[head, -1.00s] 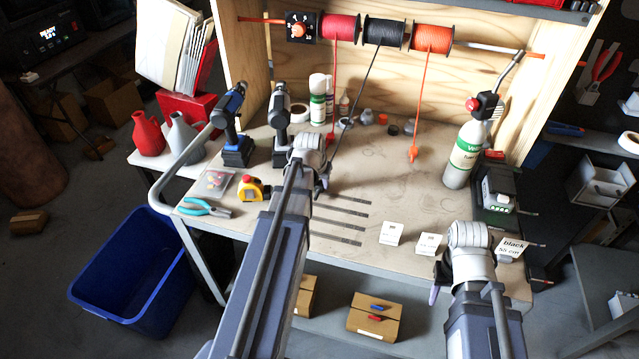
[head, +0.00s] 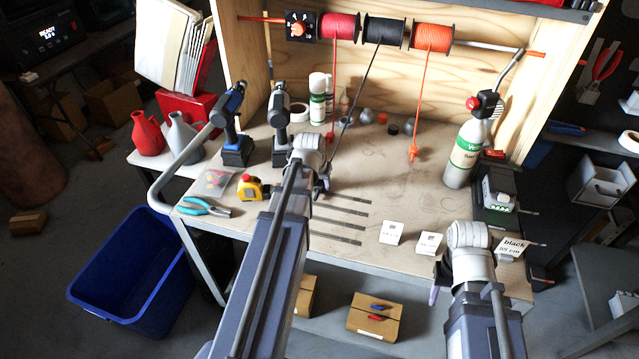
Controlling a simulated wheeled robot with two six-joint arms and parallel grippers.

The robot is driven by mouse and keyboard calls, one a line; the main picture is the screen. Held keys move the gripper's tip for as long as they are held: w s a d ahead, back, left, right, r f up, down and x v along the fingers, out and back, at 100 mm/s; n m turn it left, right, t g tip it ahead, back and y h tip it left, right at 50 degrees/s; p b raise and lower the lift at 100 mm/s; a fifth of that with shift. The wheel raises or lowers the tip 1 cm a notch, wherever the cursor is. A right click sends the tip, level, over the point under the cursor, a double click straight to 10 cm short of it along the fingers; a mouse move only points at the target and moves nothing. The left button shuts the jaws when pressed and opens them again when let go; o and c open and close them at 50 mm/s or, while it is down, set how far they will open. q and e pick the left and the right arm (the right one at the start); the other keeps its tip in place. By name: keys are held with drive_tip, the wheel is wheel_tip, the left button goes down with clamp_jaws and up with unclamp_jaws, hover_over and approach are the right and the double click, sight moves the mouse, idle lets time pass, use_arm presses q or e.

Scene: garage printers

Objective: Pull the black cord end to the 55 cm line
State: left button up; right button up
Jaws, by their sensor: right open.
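The black cord (head: 361,92) runs straight and slanted from the black spool (head: 384,31) down to my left gripper (head: 322,186). My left gripper is low over the bench by the dark lines, mostly hidden by its own wrist; it appears shut on the cord, whose end I cannot make out. Several dark lines (head: 340,211) lie across the bench just right of my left arm; their labels are unreadable, so I cannot tell which is 55 cm. A white card (head: 513,246) reads "black 55 cm". My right gripper (head: 436,283) is open and empty at the bench's front edge, partly hidden.
Red (head: 340,27) and orange (head: 432,37) spools flank the black one, their cords hanging down. Two white cards (head: 391,232) are near the front edge. Mid-bench is clear.

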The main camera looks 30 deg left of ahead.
sight(317, 194)
use_arm(q)
drive_tip(key=shift+o, duration=1.4)
drive_tip(key=shift+r, duration=0.1)
drive_tip(key=p+v, duration=0.7)
drive_tip(key=shift+s+r, duration=0.2)
drive_tip(key=shift+r, duration=0.15)
drive_tip(key=shift+f, duration=0.1)
drive_tip(key=shift+m+g+h, duration=0.5)
drive_tip(key=shift+m+g, duration=0.3)
drive_tip(key=shift+g, duration=0.1)
drive_tip(key=s+d, duration=0.1)
drive_tip(key=d, duration=0.3)
drive_tip(key=s+d, duration=0.1)
drive_tip(key=d, duration=0.3)
drive_tip(key=s+d+f, duration=0.1)
drive_tip(key=d, duration=0.3)
drive_tip(key=shift+s, duration=0.3)
drive_tip(key=s+d+m+g, duration=0.1)
drive_tip(key=s+d+m, duration=0.1)
drive_tip(key=s+d, duration=0.3)
drive_tip(key=s+d+m+g+y, duration=0.1)
drive_tip(key=s+d, duration=0.4)
drive_tip(key=d, duration=0.8)
drive_tip(key=shift+f+m+g, duration=0.2)
drive_tip(key=shift+m+g, duration=0.2)
drive_tip(key=shift+m, duration=0.5)
